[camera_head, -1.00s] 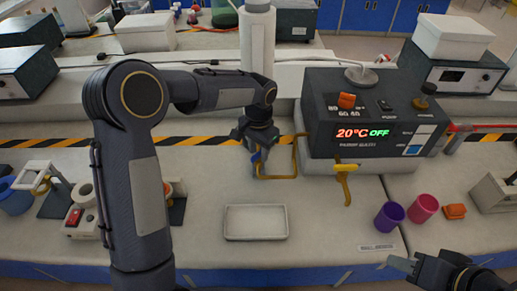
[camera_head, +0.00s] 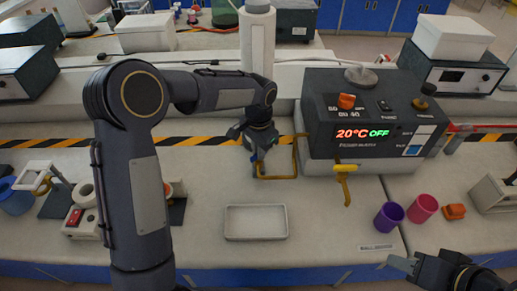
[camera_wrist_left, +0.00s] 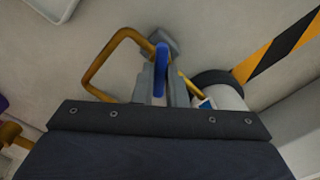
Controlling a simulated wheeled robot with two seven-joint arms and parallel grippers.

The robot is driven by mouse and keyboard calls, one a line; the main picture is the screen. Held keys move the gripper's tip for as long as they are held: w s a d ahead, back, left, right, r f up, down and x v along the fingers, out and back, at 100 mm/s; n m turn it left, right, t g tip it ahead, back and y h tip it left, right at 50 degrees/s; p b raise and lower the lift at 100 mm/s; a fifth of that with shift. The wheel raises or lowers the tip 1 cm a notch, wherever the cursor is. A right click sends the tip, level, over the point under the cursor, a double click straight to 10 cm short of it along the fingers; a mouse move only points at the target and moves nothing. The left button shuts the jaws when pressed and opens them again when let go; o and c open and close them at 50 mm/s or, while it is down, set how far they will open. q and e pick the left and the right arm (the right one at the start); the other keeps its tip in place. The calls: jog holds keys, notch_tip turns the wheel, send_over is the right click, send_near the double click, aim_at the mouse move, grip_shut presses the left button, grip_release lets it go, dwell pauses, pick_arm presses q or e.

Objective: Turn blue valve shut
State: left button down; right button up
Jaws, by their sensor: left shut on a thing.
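The blue valve handle (camera_wrist_left: 161,53) shows in the left wrist view as a blue bar between the two fingers of my left gripper (camera_wrist_left: 165,82). My left gripper (camera_head: 257,152) is shut on this handle, pointing down in front of the grey cylinder. A yellow bent pipe (camera_wrist_left: 91,72) loops beside the valve; it also shows in the head view (camera_head: 294,158). In the head view the gripper hides most of the valve. My right gripper (camera_head: 401,264) is at the lower right, away from the valve; its finger gap is not clear.
A dark heating unit (camera_head: 375,118) with a "20°C OFF" display stands right of the valve, with a yellow tap (camera_head: 345,180) at its front. A white tray (camera_head: 256,236) lies in front. Purple (camera_head: 389,217) and pink (camera_head: 423,208) cups stand at the right.

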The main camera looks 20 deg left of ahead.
pick_arm(q)
jog(key=m+p, duration=0.1)
jog(key=m, duration=0.3)
jog(key=shift+r, duration=0.1)
jog(key=shift+m+p, duration=0.35)
jog(key=shift+m, duration=1.55)
jog(key=c, duration=1.5)
grip_release()
jog(key=shift+o, duration=0.2)
notch_tip(320, 180, up, 7)
jog(key=shift+f, duration=0.1)
jog(key=shift+r, duration=0.45)
